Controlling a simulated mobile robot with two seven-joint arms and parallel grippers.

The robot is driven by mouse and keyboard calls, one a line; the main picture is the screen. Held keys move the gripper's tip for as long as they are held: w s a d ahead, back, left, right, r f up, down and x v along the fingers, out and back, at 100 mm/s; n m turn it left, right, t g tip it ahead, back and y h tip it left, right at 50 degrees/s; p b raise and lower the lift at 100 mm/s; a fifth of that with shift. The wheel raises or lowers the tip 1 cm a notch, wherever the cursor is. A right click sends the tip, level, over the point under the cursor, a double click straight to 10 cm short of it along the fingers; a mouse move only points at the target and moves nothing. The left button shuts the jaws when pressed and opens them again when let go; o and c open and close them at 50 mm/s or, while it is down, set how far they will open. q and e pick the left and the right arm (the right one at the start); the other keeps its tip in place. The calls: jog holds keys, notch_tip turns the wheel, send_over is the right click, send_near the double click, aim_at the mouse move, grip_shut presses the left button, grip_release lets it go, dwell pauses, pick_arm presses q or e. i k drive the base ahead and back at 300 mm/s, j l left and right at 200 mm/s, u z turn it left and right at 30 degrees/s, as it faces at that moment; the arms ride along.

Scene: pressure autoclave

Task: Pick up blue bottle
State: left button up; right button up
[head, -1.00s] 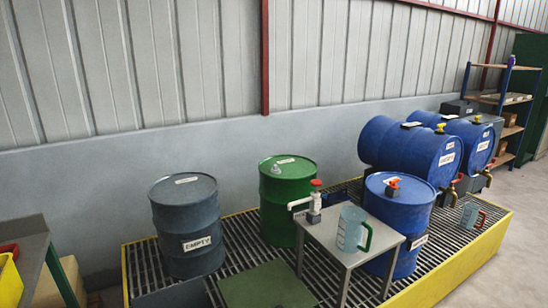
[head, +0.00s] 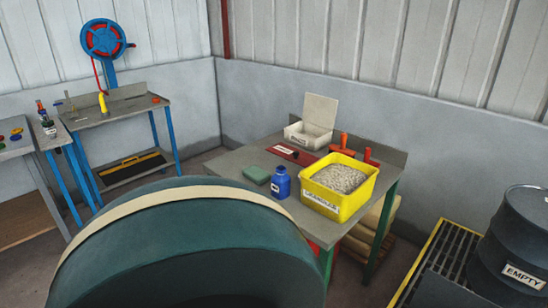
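The blue bottle (head: 281,183) stands upright on the grey-topped table (head: 234,166), near its front edge. It has a dark cap and a small white label. It is left of a yellow tub and right of a green block. Neither of my grippers shows in the head view.
The yellow tub (head: 339,188) of grey granules is close to the bottle's right. The green block (head: 257,175) lies to its left, and a white open box (head: 310,133) stands behind. A large dark green rounded shape (head: 185,240) with a cream band fills the lower foreground. A grey drum (head: 512,235) stands right.

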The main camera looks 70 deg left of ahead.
aim_at(281, 182)
jog(key=u, duration=2.2)
jog(key=i+j, duration=0.15)
jog(key=j, duration=0.3)
jog(key=i+j+z, duration=0.1)
jog(key=j, duration=0.35)
jog(key=i+j, duration=0.1)
jog(key=j, duration=0.4)
jog(key=i+j+z, duration=0.1)
jog(key=j, duration=0.35)
jog(key=i+j, duration=0.15)
jog(key=j, duration=0.35)
jog(key=i+l, duration=0.1)
jog(key=i, duration=0.35)
jog(key=i+l+z, duration=0.1)
jog(key=i, duration=0.35)
